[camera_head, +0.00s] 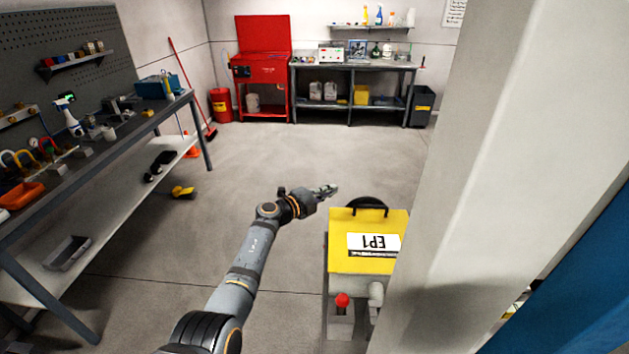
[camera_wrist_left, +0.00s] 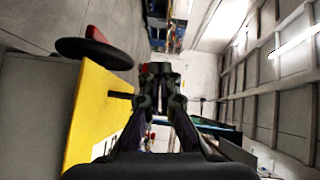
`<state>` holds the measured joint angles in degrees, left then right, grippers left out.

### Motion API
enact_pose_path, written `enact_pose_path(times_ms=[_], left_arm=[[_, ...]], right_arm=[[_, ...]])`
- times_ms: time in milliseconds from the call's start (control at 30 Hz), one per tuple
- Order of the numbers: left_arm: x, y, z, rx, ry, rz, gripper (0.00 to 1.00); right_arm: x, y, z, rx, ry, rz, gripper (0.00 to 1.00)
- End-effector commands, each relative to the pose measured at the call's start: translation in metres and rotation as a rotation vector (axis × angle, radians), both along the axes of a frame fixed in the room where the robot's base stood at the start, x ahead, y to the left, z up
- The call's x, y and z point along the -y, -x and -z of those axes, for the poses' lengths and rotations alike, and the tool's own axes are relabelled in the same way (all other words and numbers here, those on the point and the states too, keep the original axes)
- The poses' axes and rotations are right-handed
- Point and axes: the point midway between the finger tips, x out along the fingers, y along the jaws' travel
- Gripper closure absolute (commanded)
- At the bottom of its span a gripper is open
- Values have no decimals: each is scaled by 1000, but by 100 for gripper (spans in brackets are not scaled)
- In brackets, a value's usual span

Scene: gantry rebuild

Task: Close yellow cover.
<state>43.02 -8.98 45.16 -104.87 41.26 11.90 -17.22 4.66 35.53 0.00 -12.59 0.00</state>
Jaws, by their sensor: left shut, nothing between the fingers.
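The yellow cover (camera_head: 352,226) carries a white label reading "EP1", upside down to me, on a grey unit at the picture's middle right. I cannot tell whether it sits flush. A black round part (camera_head: 368,204) shows at its far edge. My left gripper (camera_head: 329,190) is shut and empty, just beyond the cover's far left corner, apart from it in the head view. In the left wrist view the shut fingers (camera_wrist_left: 160,72) are at the centre, with the yellow cover (camera_wrist_left: 92,108) to their left and the black disc (camera_wrist_left: 92,52) beyond it. My right gripper is not in view.
A red knob (camera_head: 342,300) stands on the near side of the grey unit. A large pale column (camera_head: 480,150) hides the cover's right side. A workbench (camera_head: 110,150) stands at the left. The floor (camera_head: 270,160) between is mostly clear.

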Motion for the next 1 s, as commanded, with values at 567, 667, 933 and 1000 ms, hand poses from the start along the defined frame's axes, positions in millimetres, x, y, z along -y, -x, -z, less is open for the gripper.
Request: enact_pose_path(times_ms=[567,667,933,1000], left_arm=[[0,-4,58,-243,-9,-1,100],[0,-4,60,-252,-9,-1,100],[0,-4,60,-253,-9,-1,100],[0,-4,60,-252,-8,-1,100]], right_arm=[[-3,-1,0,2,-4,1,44],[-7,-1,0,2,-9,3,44],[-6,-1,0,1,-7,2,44],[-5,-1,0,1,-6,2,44]])
